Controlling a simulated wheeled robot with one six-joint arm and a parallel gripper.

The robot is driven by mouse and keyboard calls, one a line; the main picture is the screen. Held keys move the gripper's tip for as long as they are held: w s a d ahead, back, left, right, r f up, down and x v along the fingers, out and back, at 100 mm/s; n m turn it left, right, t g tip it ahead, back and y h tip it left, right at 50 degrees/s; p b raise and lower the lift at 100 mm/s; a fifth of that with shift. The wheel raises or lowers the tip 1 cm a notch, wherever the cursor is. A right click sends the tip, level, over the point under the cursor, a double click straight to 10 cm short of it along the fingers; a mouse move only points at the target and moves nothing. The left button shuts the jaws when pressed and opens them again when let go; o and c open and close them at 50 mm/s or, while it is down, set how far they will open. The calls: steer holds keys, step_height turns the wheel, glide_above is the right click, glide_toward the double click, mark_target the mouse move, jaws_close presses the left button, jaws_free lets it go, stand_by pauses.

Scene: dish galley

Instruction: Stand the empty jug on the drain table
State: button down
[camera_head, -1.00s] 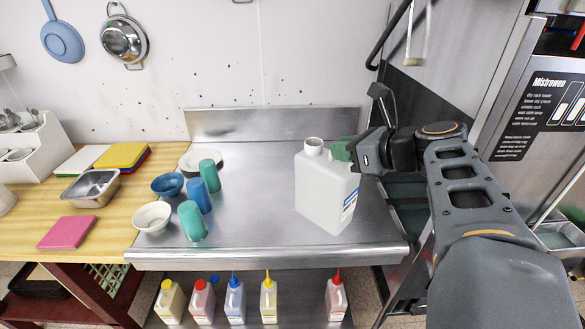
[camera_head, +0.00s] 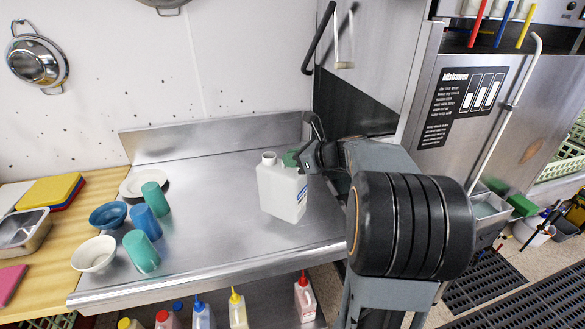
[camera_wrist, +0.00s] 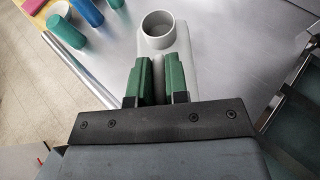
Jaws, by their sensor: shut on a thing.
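The white jug (camera_head: 281,190) is upright, with an open neck and a blue label on its side. It is at the right half of the steel drain table (camera_head: 215,226). I cannot tell whether its base touches the table. My gripper (camera_head: 291,159) is shut on the jug's upper part from the right. In the wrist view the green fingertips of my gripper (camera_wrist: 154,80) close on the jug's handle, just behind the round open neck of the jug (camera_wrist: 158,27). The gripper hides part of the handle.
Teal and blue cups (camera_head: 142,250), a blue bowl (camera_head: 108,215), a white bowl (camera_head: 93,254) and a pale plate (camera_head: 131,187) stand at the table's left. Several bottles (camera_head: 238,309) sit on the shelf below. The table's middle is clear. A steel machine (camera_head: 480,110) stands at right.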

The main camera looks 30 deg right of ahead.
mark_target(282, 185)
steer(key=shift+w+d+f, duration=0.15)
steer(key=shift+w+f, duration=0.05)
steer(key=shift+f, duration=1.65)
steer(key=shift+f, duration=0.15)
steer(key=c, duration=1.1)
jaws_free()
